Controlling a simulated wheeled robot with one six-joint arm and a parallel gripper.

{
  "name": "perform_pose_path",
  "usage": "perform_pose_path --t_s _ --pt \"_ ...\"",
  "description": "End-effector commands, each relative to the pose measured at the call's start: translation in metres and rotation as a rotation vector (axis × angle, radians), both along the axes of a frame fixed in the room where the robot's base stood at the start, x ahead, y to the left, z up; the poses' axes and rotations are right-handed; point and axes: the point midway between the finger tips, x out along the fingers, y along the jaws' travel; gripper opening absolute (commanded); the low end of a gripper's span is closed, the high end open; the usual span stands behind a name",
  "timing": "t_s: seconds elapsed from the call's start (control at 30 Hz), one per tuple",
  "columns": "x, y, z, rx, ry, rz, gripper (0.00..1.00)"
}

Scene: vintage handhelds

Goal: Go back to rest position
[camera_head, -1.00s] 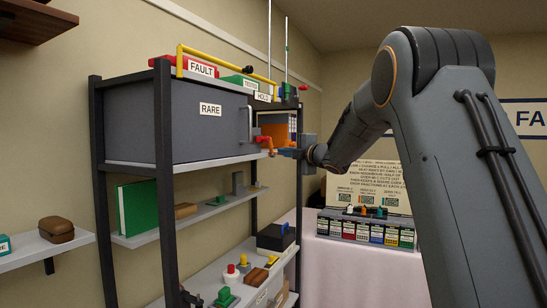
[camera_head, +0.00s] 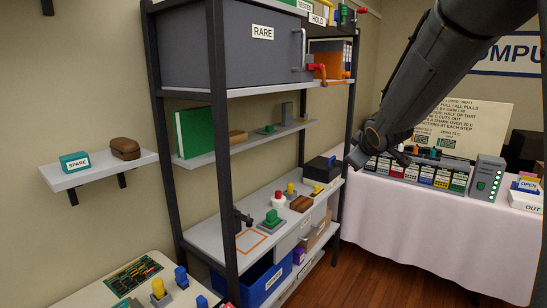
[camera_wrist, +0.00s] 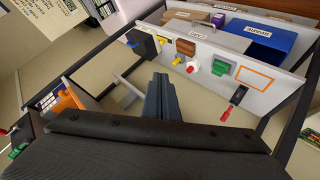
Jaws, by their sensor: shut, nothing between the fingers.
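My arm reaches down from the top right in the head view. Its end, with my gripper (camera_head: 354,158), is in front of the right side of the black-framed shelf rack (camera_head: 219,150), at about the height of the far table's top. In the wrist view my gripper (camera_wrist: 160,92) shows as two dark fingers shut together with nothing between them. Beyond them the shelf board appears at an odd angle. The fingertips look apart from the things on it.
The grey RARE cabinet (camera_head: 235,45) is shut, with a red handle (camera_head: 316,68) to its right. A lower board holds a green button block (camera_head: 272,220) and a black box (camera_head: 322,168). A white-clothed table (camera_head: 430,205) stands right. Wood floor (camera_head: 390,275) is clear between.

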Motion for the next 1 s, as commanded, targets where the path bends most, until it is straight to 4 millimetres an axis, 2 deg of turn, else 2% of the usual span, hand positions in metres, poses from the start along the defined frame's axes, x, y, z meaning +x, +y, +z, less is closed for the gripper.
perform_pose_path --t_s 0.03,0.17,0.2,0.4,0.5,0.6,0.7,0.8,1.0 --pt "-0.028 0.004 -0.023 0.049 0.074 -0.056 0.00" --pt "-0.100 0.012 -0.076 0.169 0.262 -0.209 0.00" --pt "-0.123 0.016 -0.091 0.202 0.318 -0.256 0.00" --pt "-0.242 0.037 -0.149 0.337 0.585 -0.475 0.00" --pt "-0.291 0.047 -0.166 0.382 0.690 -0.563 0.00" --pt "-0.325 0.054 -0.176 0.412 0.762 -0.626 0.00" --pt "-0.345 0.059 -0.181 0.427 0.803 -0.660 0.00" --pt "-0.352 0.061 -0.183 0.431 0.819 -0.674 0.00" --pt "-0.352 0.060 -0.183 0.432 0.818 -0.674 0.00"
